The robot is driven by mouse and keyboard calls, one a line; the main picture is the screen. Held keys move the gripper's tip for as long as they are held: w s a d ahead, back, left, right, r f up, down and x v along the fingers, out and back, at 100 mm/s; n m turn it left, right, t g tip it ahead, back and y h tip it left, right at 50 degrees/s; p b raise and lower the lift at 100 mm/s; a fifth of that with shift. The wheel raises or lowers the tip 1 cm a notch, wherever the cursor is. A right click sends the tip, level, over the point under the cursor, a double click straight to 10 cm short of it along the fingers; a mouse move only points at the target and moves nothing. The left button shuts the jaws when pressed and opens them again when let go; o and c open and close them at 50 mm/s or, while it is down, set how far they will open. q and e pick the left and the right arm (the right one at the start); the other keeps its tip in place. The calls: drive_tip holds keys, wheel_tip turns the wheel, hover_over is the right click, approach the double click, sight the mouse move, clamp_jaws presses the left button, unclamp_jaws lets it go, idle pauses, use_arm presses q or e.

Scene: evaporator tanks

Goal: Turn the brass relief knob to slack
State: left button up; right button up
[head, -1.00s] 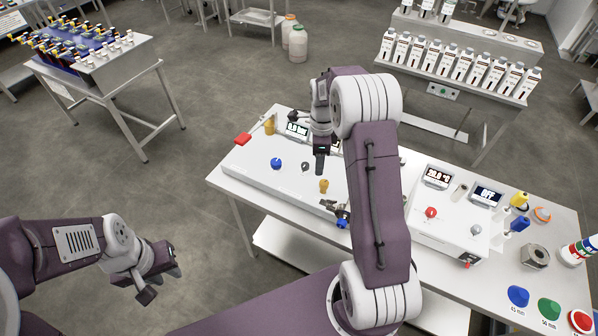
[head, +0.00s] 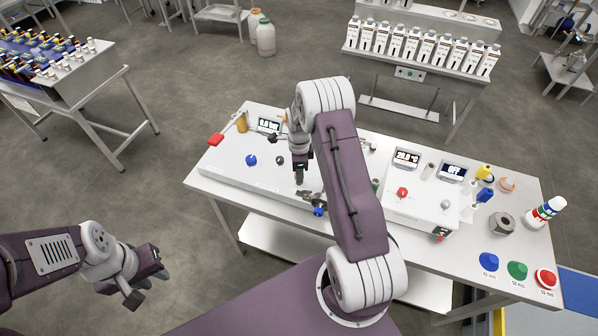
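A small brass-coloured knob that stood on the white panel (head: 225,163) in the earlier view is now hidden behind my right gripper (head: 299,180). That gripper points down over the panel at its place. I cannot tell whether its fingers touch the knob or how far apart they are. A blue knob (head: 251,160) and a grey knob (head: 279,160) stand left of the gripper. A brass-coloured cylinder (head: 241,123) stands at the panel's back left. My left gripper (head: 148,288) is open and empty, low at the left, away from the bench.
A red-handled lever (head: 216,139) and a pressure display (head: 269,125) are at the panel's back left. A control box (head: 420,205) stands further right.

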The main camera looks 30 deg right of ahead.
drive_tip(key=shift+a, duration=0.1)
clamp_jaws()
drive_tip(key=shift+f+n, duration=0.1)
drive_tip(key=shift+n, duration=0.2)
